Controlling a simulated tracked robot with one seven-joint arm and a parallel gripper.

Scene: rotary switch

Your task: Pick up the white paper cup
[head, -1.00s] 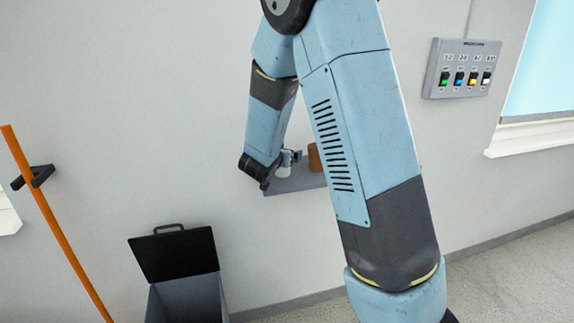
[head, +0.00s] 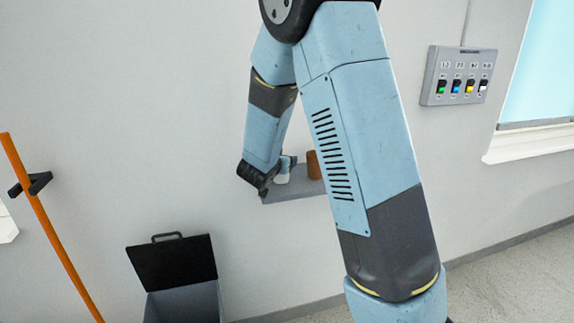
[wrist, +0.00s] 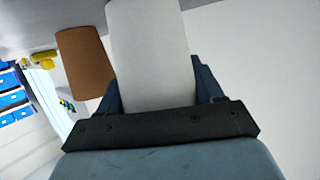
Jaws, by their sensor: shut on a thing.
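The white paper cup (wrist: 150,55) stands between the two fingers of my gripper (wrist: 158,88) in the wrist view, and the gripper is shut on it. In the head view my gripper (head: 284,166) is at the left end of a small grey wall shelf (head: 292,195). A small part of the white cup (head: 282,178) shows there beside the gripper. I cannot tell whether the cup's base touches the shelf. My arm hides the right part of the shelf.
A brown cup (head: 313,165) stands on the shelf just right of the white cup; it also shows in the wrist view (wrist: 84,62). A bin with an open black lid (head: 173,262) stands below left. A switch panel (head: 458,76) hangs on the wall at right. An orange pole (head: 45,225) leans at left.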

